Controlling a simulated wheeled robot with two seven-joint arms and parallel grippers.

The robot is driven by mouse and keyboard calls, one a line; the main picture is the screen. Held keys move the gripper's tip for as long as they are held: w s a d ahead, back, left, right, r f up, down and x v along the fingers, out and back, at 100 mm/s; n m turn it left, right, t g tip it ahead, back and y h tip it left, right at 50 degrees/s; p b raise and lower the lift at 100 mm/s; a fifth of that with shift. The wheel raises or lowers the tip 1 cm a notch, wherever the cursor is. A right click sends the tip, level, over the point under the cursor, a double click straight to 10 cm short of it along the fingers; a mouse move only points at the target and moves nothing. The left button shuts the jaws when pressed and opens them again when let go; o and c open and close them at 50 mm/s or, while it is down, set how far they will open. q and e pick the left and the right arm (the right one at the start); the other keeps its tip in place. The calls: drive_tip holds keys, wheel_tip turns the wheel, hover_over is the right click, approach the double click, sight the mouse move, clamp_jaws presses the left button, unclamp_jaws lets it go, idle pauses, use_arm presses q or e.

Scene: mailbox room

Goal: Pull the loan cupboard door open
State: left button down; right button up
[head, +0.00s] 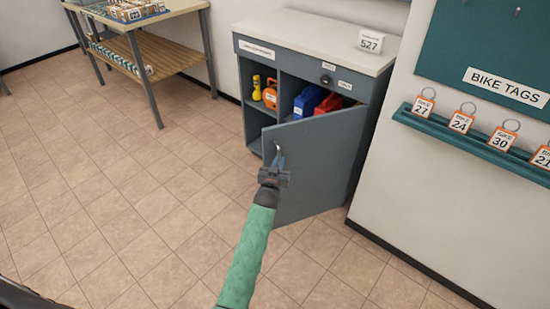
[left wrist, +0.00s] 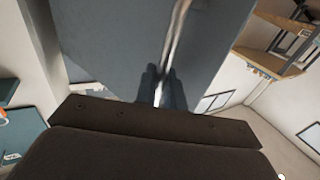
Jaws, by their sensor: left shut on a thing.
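The grey loan cupboard (head: 258,44) stands against the wall in the head view. Its door (head: 317,160) is swung part way open, hinged on the right, and the inside shows. My left gripper (head: 275,168) is shut on the door's metal handle (head: 279,152), near the door's free edge. In the left wrist view, the left gripper's fingers (left wrist: 163,90) close around the long metal handle (left wrist: 178,35), with the grey door panel (left wrist: 110,35) behind it. My right gripper is not in view.
Inside the cupboard are a yellow item (head: 256,88), an orange case (head: 270,94), blue (head: 307,101) and red (head: 328,104) items. A wooden-topped table (head: 150,50) stands at left. A teal tag shelf (head: 470,142) juts from the right wall. The tiled floor at left is clear.

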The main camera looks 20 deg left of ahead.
use_arm(q)
drive_tip(key=shift+s+d, duration=0.15)
drive_tip(key=shift+d, duration=0.1)
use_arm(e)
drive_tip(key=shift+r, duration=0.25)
use_arm(q)
drive_tip(key=c, duration=1.6)
unclamp_jaws()
drive_tip(key=shift+c, duration=0.2)
